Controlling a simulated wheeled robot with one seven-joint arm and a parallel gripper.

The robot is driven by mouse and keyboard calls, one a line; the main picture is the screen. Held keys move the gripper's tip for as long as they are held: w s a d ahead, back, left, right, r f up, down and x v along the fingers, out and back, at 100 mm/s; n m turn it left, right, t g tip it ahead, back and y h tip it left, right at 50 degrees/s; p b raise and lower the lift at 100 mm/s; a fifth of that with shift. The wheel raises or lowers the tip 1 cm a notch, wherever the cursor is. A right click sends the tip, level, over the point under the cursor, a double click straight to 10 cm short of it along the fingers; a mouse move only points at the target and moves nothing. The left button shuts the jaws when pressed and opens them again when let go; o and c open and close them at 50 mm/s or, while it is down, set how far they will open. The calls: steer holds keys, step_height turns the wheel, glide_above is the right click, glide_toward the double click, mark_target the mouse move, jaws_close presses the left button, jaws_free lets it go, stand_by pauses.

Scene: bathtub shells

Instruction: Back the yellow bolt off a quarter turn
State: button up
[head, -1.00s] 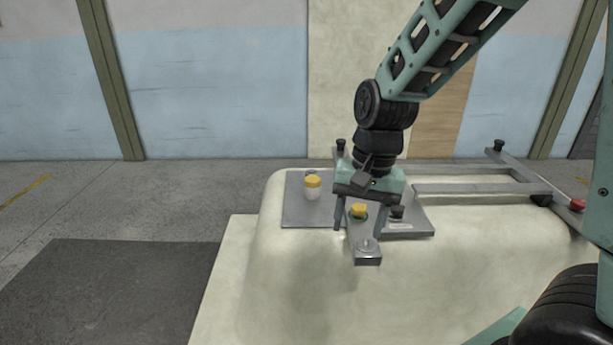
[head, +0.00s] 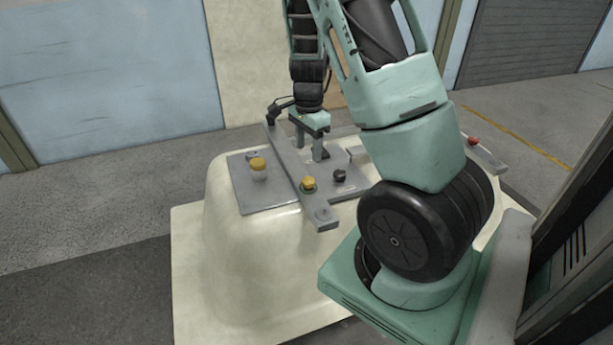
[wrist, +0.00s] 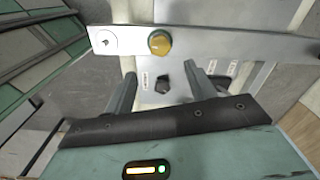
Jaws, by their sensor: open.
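The yellow bolt (head: 309,185) sits on a grey metal bar (head: 286,160) lying across the pale bathtub shell (head: 228,255). It also shows in the wrist view (wrist: 160,42), on the bar (wrist: 225,46) and beyond my fingertips. My gripper (head: 309,153) is open and empty, pointing down behind the bolt toward the far end of the bar. In the wrist view the fingers of my gripper (wrist: 171,73) stand apart, not touching the bolt.
A black knob (head: 339,176) is right of the bolt; it shows between my fingers in the wrist view (wrist: 163,83). A grey plate (head: 245,195) lies under the bar. A red button (head: 473,141) is at the right on a grey rail. Floor at left is clear.

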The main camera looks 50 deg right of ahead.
mark_target(308, 179)
step_height(308, 179, down, 10)
steer(key=shift+b, duration=0.3)
steer(key=c, duration=1)
